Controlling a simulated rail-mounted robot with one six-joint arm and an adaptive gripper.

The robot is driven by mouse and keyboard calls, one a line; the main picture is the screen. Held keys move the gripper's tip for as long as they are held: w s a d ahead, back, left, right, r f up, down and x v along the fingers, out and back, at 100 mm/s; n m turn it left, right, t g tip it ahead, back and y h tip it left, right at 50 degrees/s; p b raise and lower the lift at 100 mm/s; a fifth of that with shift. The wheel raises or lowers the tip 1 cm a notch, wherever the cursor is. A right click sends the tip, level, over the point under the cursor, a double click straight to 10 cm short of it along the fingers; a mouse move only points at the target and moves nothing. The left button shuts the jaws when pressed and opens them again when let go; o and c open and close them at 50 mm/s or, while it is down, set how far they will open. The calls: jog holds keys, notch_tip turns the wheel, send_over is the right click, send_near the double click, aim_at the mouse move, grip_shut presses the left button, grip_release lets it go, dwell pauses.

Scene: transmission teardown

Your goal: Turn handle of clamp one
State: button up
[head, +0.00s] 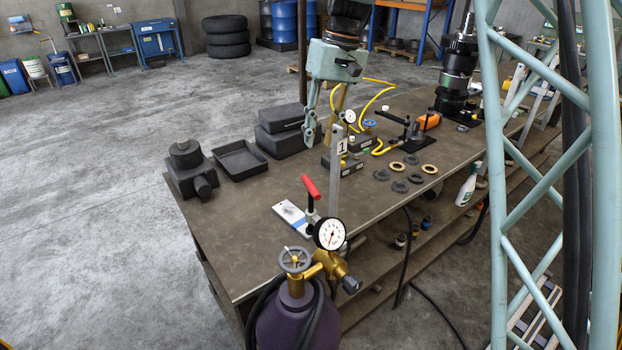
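Clamp one (335,185) has a grey upright bar with a white "1" label. It stands at the near part of the workbench (258,215). Its red handle (310,188) sits tilted on top of a dark screw, left of the bar. My gripper (312,140), pale teal, hangs pointing down above and behind the red handle, clear of it. Its fingers are small and overlap what is behind them, so I cannot tell how far apart they are. I see nothing held in it. The clamp's lower end is partly hidden by a pressure gauge (330,234).
A purple gas cylinder (298,318) with a brass regulator stands close in front of the clamp. A white card (291,217) lies left of it. Black boxes (281,143), a black tray (240,161) and several rings (397,168) are on the bench. Yellow hoses run behind my gripper.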

aim_at(310, 182)
jog(key=shift+s+a+f, duration=0.15)
jog(key=shift+a+f, duration=0.25)
jog(key=shift+f, duration=1.85)
jog(key=shift+s+a+f, duration=0.2)
jog(key=shift+a+f, duration=0.25)
jog(key=shift+f, duration=1.75)
jog(key=shift+s+a+f, duration=0.15)
jog(key=shift+a+f, duration=0.25)
jog(key=shift+f, duration=1.85)
jog(key=shift+c, duration=0.6)
jog(key=c, duration=0.7)
